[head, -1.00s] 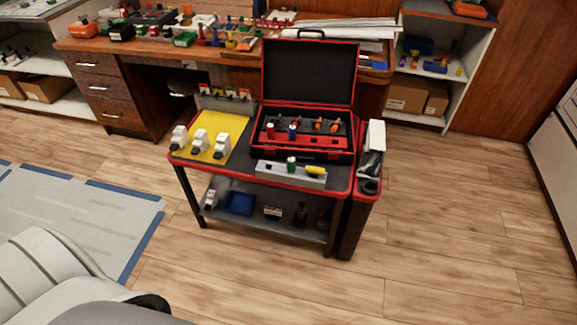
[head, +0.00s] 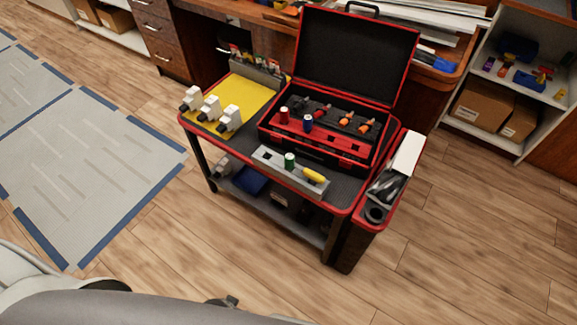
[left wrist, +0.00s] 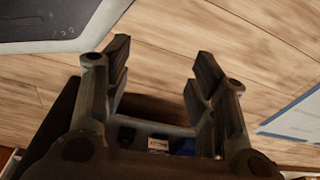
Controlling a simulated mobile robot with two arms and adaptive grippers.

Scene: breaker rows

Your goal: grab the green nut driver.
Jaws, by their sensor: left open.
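The green nut driver (head: 290,160) stands upright in a grey block holder (head: 263,157) on the front of the cart top; only its green handle with a pale top shows clearly. A yellow-handled tool (head: 314,175) lies at the right end of the same holder. My left gripper (left wrist: 160,62) is open and empty in the left wrist view, above the wood floor and apart from the driver. The driver is not visible in that view. My right gripper is not in view.
The cart carries an open red-and-black case (head: 349,154) with red, blue and orange-handled tools. White breakers (head: 209,108) stand on a yellow mat (head: 241,93). A side bin (head: 378,196) hangs at the cart's right. The floor in front is clear.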

